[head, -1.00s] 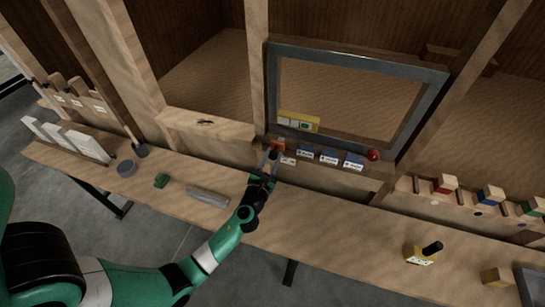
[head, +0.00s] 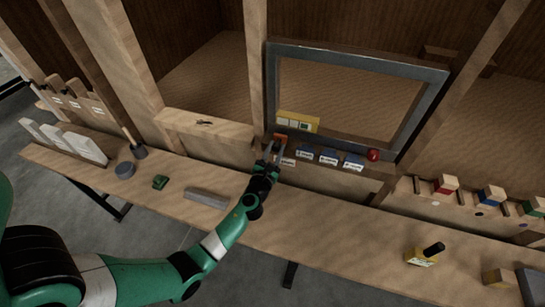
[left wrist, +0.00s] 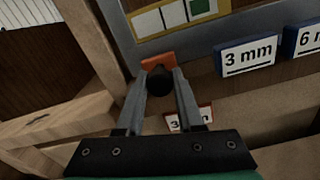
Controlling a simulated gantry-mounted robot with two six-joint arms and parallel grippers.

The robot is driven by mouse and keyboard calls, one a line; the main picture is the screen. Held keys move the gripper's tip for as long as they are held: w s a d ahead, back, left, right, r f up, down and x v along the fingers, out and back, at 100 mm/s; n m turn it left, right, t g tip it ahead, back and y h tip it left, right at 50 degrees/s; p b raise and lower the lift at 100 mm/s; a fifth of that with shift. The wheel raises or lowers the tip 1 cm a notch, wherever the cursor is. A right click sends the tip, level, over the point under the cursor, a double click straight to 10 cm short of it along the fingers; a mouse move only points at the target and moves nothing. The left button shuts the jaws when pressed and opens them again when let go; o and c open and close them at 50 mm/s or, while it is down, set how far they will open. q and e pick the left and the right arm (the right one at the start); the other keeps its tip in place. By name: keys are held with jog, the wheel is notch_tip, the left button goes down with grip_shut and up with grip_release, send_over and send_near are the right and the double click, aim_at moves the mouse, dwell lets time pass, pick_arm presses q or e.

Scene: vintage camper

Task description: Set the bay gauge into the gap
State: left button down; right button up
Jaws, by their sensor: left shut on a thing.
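My left gripper (head: 275,150) is shut on the black knob (left wrist: 158,80) of a small orange piece, which I take to be the bay gauge (head: 280,137). The orange piece (left wrist: 150,62) lies at the lower left corner of the grey window frame (head: 268,95), beside the wooden post (head: 256,60). The gap is not clearly visible, and I cannot tell whether the piece is in it. A yellow strip with pale cells and a green cell (head: 298,122) sits just above, at the frame's lower left. My right gripper is not in view.
Blue blocks labelled in mm (head: 328,157) and a red ball (head: 374,155) line the ledge right of the gripper. A red-edged label (left wrist: 188,118) lies below the fingers. A grey bar (head: 206,197) and a green block (head: 160,182) lie on the bench (head: 330,235).

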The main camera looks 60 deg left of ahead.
pick_arm(q)
jog(key=shift+f, duration=0.1)
jog(key=c, duration=0.9)
grip_release()
jog(key=o, duration=0.4)
jog(key=shift+w+a, duration=0.1)
jog(key=shift+w, duration=0.05)
jog(key=shift+c, duration=0.2)
jog(key=p+v, duration=0.2)
jog(key=v, duration=0.9)
jog(key=shift+s+d, duration=0.2)
jog(key=shift+s, duration=0.05)
